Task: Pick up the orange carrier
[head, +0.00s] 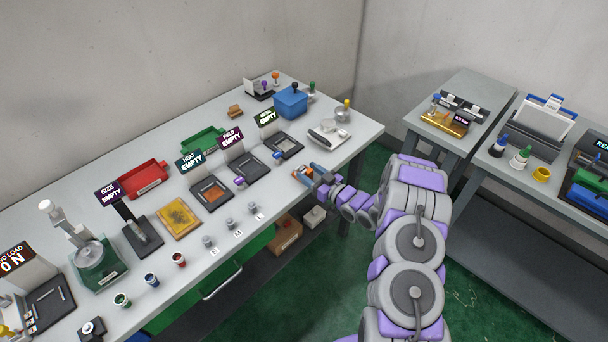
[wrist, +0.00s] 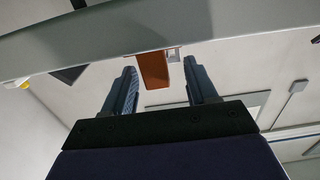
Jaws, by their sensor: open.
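The orange carrier (head: 299,176) is a small block at the front edge of the long bench, partly hidden by my gripper (head: 312,171) in the head view. The fingers are apart, with a visible gap on each side of the carrier. I cannot tell how deep the carrier lies between them.
The long bench (head: 326,161) holds several stations with signs, a red bin (head: 143,178), a green bin (head: 203,140) and a blue box (head: 291,103). A grey scale-like device (head: 329,134) stands behind my gripper. A second bench (head: 420,128) is at the right, with green floor between.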

